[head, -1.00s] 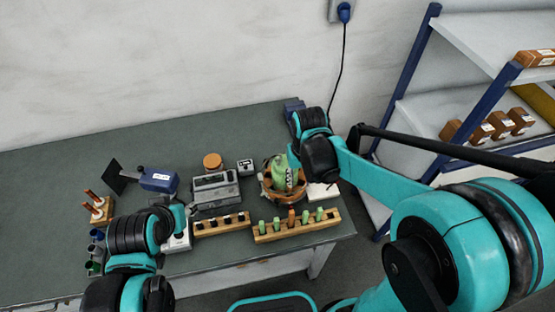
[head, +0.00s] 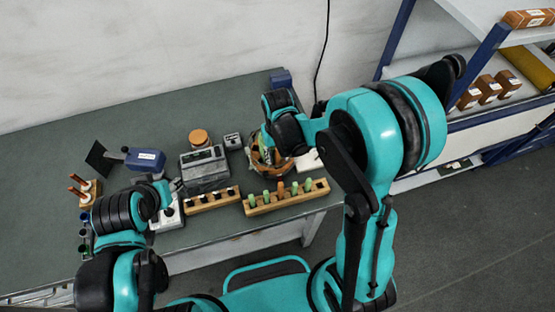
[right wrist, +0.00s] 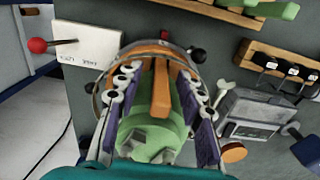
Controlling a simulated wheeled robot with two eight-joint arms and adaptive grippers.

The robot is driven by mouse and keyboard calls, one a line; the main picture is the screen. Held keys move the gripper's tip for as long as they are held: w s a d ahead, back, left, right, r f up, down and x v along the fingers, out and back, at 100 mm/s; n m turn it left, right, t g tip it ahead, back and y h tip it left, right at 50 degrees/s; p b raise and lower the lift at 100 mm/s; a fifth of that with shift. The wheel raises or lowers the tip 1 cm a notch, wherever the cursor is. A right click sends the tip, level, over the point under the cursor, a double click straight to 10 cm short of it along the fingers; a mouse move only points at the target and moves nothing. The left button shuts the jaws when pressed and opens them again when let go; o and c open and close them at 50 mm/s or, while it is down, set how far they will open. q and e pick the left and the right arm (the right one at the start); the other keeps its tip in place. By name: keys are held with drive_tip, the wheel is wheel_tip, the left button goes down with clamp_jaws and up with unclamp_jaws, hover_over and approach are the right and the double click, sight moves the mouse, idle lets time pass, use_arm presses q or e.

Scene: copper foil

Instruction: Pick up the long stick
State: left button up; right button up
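A long, narrow orange bar (right wrist: 161,88) shows between the fingers of my right gripper (right wrist: 160,95) in the right wrist view, with a green cylinder-like thing (right wrist: 150,135) around and below it. I cannot tell for certain that this bar is the long stick. The gripper's purple-edged fingers are spread on either side, and no firm contact shows. Both things are over or in a round orange-brown holder (head: 268,166).
A wooden rack (head: 290,200) with green and orange pegs stands at the front edge, beside a shorter rack (head: 212,203). A grey device (head: 203,168) and an orange round jar (head: 198,137) are nearby. Copper-coloured rods (head: 78,187) stand at far left.

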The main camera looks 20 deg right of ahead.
drive_tip(key=shift+r, duration=0.1)
drive_tip(key=shift+c, duration=0.9)
clamp_jaws()
